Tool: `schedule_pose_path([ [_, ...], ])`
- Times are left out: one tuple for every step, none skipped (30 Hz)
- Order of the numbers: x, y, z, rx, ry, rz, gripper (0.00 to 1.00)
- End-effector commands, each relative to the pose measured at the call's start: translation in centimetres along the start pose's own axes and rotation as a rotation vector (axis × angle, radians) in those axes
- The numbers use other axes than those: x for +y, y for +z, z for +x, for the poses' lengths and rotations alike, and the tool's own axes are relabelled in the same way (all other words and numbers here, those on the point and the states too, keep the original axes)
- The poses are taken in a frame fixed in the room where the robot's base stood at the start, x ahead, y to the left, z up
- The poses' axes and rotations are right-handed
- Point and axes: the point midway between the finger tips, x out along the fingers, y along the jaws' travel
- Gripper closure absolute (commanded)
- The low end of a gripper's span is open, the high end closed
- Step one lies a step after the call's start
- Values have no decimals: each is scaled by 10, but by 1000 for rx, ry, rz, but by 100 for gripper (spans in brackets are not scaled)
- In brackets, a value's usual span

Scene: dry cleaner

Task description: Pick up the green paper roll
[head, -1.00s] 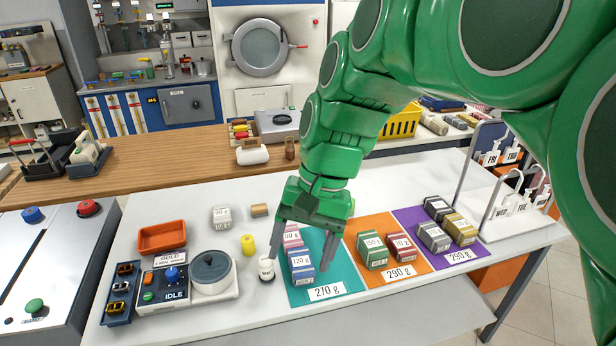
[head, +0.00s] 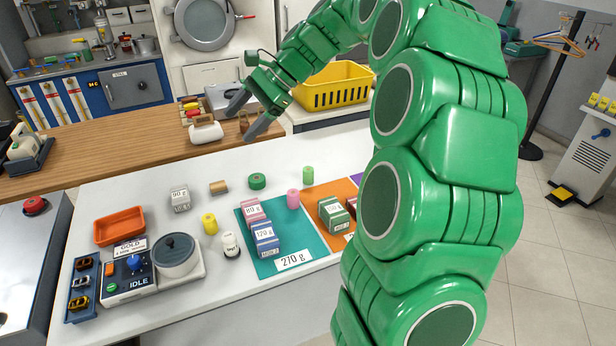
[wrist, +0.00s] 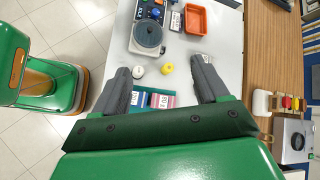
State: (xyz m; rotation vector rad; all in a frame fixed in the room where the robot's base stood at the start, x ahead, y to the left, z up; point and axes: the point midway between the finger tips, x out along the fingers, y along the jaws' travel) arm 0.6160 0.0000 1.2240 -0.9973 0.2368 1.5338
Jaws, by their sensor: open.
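A light green upright roll (head: 308,174) stands on the white table, just behind the coloured mats. It looks like the green paper roll. A pink roll (head: 293,199) of similar shape stands in front of it on the teal mat. A wider, low dark green round piece (head: 257,181) lies to its left. My gripper (head: 250,118) is open and empty, above the back of the table, up and left of the light green roll and apart from it. In the wrist view my open jaws (wrist: 162,68) face a yellow roll and a white cylinder; I cannot make out the light green roll there.
The yellow roll (head: 210,223), a white cylinder (head: 231,245) and labelled blocks (head: 265,238) stand nearby. A scale (head: 177,255) and an orange tray (head: 119,227) are at left. A yellow basket (head: 333,88) stands behind. My arm hides the table's right part.

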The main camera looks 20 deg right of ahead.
Motion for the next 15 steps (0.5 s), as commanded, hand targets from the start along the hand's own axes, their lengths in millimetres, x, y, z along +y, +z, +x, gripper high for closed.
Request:
schedule_pose_path([
  [-9, -14, -4, -10, -24, 37, 26],
  [-14, -21, -6, -16, -39, 58, 26],
  [-21, -29, -10, -24, -58, 87, 26],
  [-25, -36, -13, -31, -73, 109, 26],
  [-29, -43, -15, -37, -86, 132, 26],
  [-35, -53, -19, -46, -105, 163, 26],
  [-39, -61, -22, -52, -121, 185, 26],
  [-43, -68, -26, -58, -136, 207, 26],
  [-48, -78, -30, -67, -155, 235, 26],
  [-52, -86, -33, -74, -169, 258, 26],
  [-54, -94, -35, -81, -181, 281, 26],
  [-58, -105, -40, -89, -199, 310, 26],
  [-62, -113, -44, -95, -215, 331, 26],
  [-64, -121, -48, -99, -229, 352, 26],
  [-68, -132, -52, -108, -248, 382, 26],
])
